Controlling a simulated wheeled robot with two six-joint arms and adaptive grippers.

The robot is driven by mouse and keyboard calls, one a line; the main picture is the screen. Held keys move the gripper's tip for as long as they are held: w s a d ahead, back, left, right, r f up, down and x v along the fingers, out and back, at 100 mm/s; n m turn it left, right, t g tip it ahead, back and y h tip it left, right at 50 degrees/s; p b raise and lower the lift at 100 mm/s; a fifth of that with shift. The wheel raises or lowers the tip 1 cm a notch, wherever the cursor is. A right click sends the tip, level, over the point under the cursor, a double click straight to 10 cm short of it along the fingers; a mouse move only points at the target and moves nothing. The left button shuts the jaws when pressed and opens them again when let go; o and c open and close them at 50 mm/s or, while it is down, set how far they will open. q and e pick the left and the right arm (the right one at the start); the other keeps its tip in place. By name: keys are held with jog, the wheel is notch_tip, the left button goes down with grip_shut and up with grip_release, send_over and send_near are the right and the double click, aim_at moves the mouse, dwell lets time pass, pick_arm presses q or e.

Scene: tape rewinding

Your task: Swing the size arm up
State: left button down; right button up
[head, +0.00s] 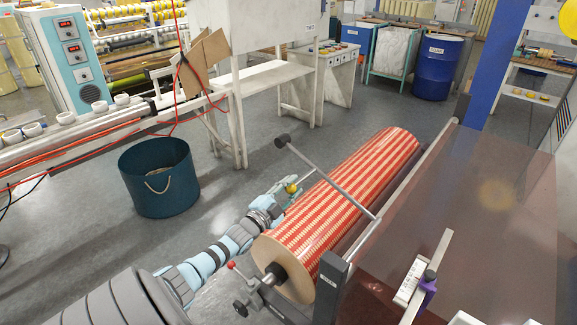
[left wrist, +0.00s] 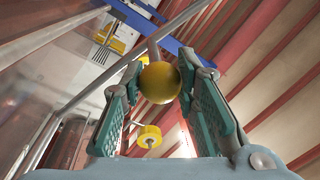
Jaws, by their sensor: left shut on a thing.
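My left gripper (head: 290,192) reaches in from the lower left beside the large red-and-cream striped roll (head: 335,190). It is shut on a yellow ball knob (left wrist: 160,82), which sits between both green finger pads in the left wrist view. A short rod leads from the knob toward the metal bar of the size arm (head: 335,181). That bar slants above the roll, with a dark round end (head: 282,142) at upper left and its other end near the machine's edge. The exact joint between rod and bar is unclear. My right gripper is out of view.
A lever with a red knob (head: 231,265) and a dark post (head: 330,290) stand at the roll's near end. The brown machine table (head: 480,220) fills the right. A blue bin (head: 158,178) stands on the open floor at left.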

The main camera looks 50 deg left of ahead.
pick_arm(q)
jog(key=shift+r, duration=0.3)
jog(key=shift+d, duration=0.1)
jog(key=c, duration=1.2)
grip_release()
jog(key=shift+d, duration=0.1)
jog(key=shift+s, duration=0.1)
jog(key=shift+s, duration=0.3)
jog(key=s, duration=0.3)
jog(key=s+d, duration=0.1)
jog(key=s, duration=0.3)
jog(key=s+f, duration=0.1)
jog(key=s, duration=0.3)
jog(key=shift+d, duration=0.4)
